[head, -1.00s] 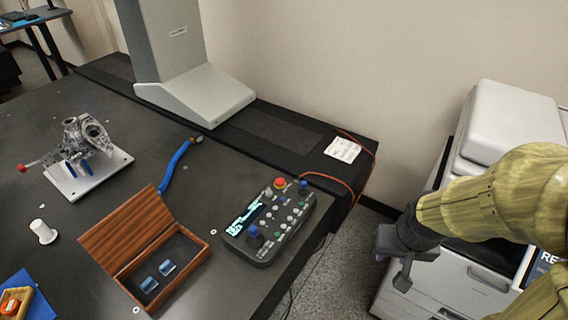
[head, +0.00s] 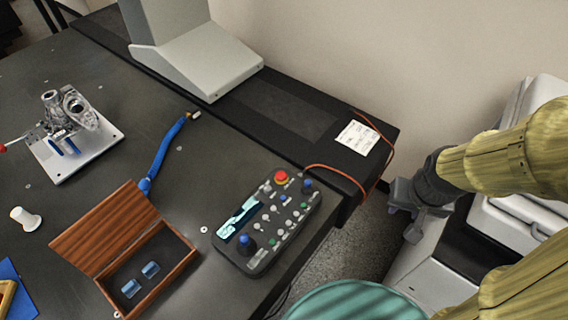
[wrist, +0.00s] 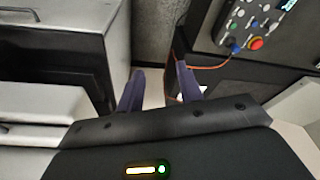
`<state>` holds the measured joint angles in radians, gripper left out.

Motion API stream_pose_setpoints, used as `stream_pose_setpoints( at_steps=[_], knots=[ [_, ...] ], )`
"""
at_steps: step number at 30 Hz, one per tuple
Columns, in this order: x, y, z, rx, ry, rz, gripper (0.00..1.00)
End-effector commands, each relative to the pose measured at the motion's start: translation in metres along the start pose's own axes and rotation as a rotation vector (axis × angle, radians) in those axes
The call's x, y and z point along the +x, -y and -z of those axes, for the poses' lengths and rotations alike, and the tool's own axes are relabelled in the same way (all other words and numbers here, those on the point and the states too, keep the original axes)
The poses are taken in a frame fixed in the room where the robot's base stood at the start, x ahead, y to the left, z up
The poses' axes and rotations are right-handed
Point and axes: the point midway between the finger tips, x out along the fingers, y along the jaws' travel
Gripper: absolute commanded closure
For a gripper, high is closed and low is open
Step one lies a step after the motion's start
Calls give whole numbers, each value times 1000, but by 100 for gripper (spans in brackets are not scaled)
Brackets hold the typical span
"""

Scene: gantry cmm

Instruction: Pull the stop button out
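In the wrist view the stop button (wrist: 256,43) shows at the upper right, on the pendant (wrist: 240,22). My gripper (head: 405,218) is to the right of the pendant, beyond the table edge and apart from the button. In the wrist view its two dark fingers (wrist: 160,90) stand apart with nothing between them.
An open wooden box (head: 125,248) lies left of the pendant. An orange cable (head: 345,172) loops over the table's edge beside the button. A paper note (head: 357,137) lies behind it. A white cabinet (head: 535,225) stands at the right, with floor between it and the table.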

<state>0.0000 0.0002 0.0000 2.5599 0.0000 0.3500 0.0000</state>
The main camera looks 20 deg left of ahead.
Motion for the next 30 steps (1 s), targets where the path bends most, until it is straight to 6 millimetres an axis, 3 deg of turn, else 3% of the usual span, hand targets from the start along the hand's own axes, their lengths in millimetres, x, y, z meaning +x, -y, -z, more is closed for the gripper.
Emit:
stream_pose_setpoints(
  at_steps=[8, 12, 17, 23, 30],
  knots=[
    [0, 0, 0, 0, 0, 0, 64],
    [1, 2, 4, 5, 2, 2, 41],
    [10, 18, 31, 43, 19, 11, 41],
    [34, 69, 94, 158, 68, 24, 41],
    [69, 158, 153, 314, 138, 14, 41]
  ],
)
